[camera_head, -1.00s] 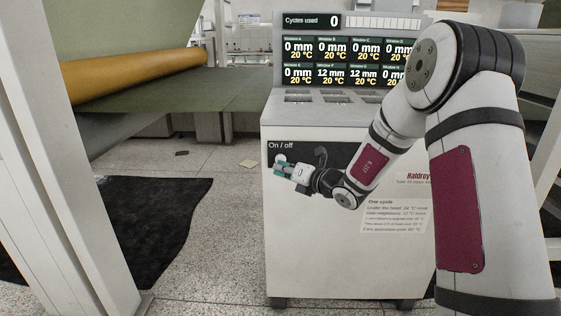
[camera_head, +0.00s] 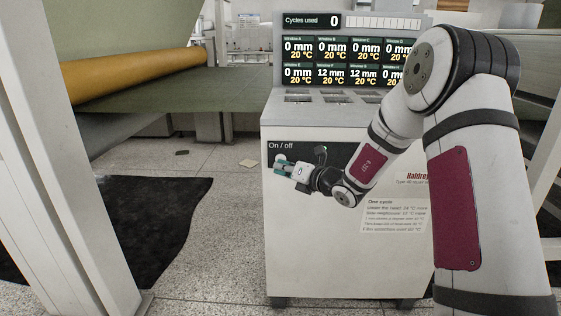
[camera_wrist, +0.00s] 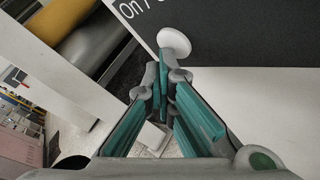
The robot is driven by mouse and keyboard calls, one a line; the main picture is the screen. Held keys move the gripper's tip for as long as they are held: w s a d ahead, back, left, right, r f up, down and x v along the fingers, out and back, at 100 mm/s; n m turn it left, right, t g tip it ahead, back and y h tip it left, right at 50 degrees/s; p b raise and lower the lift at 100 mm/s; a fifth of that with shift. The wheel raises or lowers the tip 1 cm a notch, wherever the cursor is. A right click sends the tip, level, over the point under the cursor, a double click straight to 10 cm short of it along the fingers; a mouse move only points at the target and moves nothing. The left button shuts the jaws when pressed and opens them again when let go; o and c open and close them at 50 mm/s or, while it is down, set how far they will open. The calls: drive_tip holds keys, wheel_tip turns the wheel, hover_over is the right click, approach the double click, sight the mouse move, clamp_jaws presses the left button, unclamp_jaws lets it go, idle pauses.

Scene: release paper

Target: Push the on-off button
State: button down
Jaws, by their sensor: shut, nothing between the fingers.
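The on-off button is a white round knob (camera_wrist: 174,41) on the black "On / off" panel (camera_head: 297,149) at the upper left of the white machine's front. In the wrist view it shows just beyond my fingertips, and their ends overlap its lower edge. My gripper (camera_wrist: 163,78) has teal-lined fingers that are shut with nothing between them. In the head view my gripper (camera_head: 282,166) is in front of the panel's left end and covers much of the button area. I cannot tell whether the fingertips touch the button.
The machine's display (camera_head: 345,62) shows "Cycles used 0" and window readings. A printed instruction label (camera_head: 393,217) is on its front. A white post (camera_head: 85,160) and a roll of material (camera_head: 140,74) stand left. Floor left of the machine is mostly open.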

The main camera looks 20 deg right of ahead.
drive_tip(key=shift+s+a, duration=0.15)
drive_tip(key=shift+s, duration=0.25)
drive_tip(key=shift+s+a+b, duration=0.15)
drive_tip(key=shift+s+a, duration=0.15)
drive_tip(key=shift+s, duration=0.65)
drive_tip(key=shift+s+a+b, duration=0.1)
drive_tip(key=shift+s+a, duration=0.2)
drive_tip(key=shift+s, duration=0.65)
drive_tip(key=shift+s+a+b, duration=0.15)
drive_tip(key=shift+s+a, duration=0.15)
drive_tip(key=shift+s, duration=0.65)
